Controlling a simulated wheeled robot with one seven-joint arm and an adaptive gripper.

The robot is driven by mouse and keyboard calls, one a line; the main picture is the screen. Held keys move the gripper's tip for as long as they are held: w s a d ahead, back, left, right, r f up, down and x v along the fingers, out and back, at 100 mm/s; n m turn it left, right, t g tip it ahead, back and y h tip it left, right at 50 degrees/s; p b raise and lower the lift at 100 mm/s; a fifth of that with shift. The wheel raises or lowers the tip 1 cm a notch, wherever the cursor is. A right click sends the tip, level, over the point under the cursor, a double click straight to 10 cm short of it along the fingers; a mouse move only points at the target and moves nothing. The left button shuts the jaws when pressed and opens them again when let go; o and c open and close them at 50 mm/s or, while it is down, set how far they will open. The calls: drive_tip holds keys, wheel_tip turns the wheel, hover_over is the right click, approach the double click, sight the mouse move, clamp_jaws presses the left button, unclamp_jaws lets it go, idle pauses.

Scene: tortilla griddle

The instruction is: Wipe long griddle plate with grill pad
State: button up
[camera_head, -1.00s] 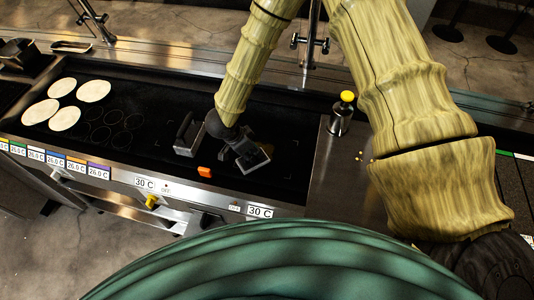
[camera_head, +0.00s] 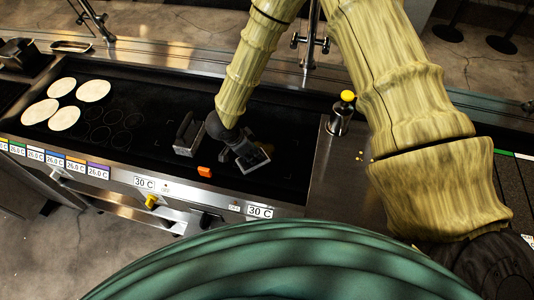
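The long griddle plate (camera_head: 150,145) is a black flat surface running across the counter. A grey block with an upright dark handle (camera_head: 186,137), which looks like the grill pad, stands on the plate just left of my gripper. My gripper (camera_head: 254,160) is low over the right part of the plate, apart from that block. It is dark with a grey square-edged end. Its fingers blend into the black plate, so I cannot tell whether they are open or shut, or whether they hold anything.
Several pale tortillas (camera_head: 64,118) lie on the plate's left part. A small orange object (camera_head: 204,171) is at the front edge. A metal container with a yellow top (camera_head: 342,112) stands on the steel counter at right. Temperature labels (camera_head: 145,183) line the front.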

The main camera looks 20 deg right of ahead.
drive_tip(key=shift+f, duration=0.1)
clamp_jaws()
drive_tip(key=shift+r, duration=2.5)
